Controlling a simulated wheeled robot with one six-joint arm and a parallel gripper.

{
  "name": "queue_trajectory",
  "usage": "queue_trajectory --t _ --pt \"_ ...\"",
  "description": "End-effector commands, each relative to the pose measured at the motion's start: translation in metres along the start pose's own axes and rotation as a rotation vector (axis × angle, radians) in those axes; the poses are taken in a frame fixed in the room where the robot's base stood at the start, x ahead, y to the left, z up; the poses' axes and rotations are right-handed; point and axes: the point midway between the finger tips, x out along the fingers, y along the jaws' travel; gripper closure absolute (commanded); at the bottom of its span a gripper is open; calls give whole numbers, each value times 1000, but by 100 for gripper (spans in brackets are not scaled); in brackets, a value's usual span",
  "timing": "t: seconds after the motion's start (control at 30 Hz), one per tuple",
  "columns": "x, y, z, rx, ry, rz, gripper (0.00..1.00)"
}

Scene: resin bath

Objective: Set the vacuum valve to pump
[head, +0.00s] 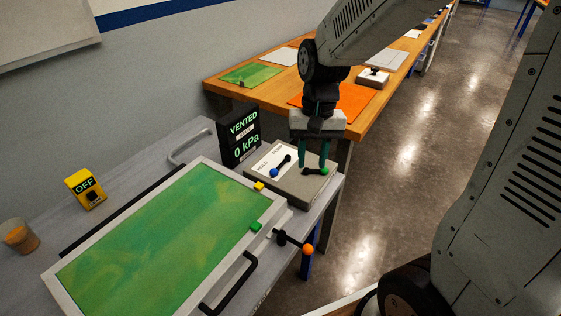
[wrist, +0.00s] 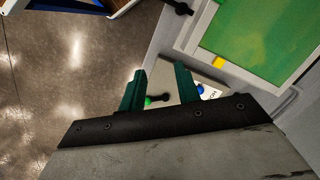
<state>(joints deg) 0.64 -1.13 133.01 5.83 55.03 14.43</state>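A grey valve box (head: 320,187) with a white label plate stands at the bath's far right corner. It carries a lever with a blue knob (head: 275,172) and a lever with a green knob (head: 323,171). The plate's lettering is small; HOLD seems to show beside the blue lever. Which lever is the vacuum valve I cannot tell. My gripper (head: 314,167) points down over the green lever, fingers apart. In the wrist view the green knob (wrist: 149,100) shows between the fingers, nearer the left one; contact is unclear. The blue knob (wrist: 199,89) is beside the right finger.
A black display (head: 240,135) behind the box reads VENTED and 0 kPa. The green-topped bath (head: 150,250) fills the bench front. An orange-knobbed lever (head: 308,249) juts from its right side. A yellow OFF switch (head: 85,190) and a cup (head: 19,235) stand left.

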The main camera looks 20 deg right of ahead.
Motion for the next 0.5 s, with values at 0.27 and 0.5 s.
queue_trajectory --t 0.27,0.5 --pt "63 -33 -101 334 66 -73 67" --pt "55 -50 -155 589 207 -189 67"
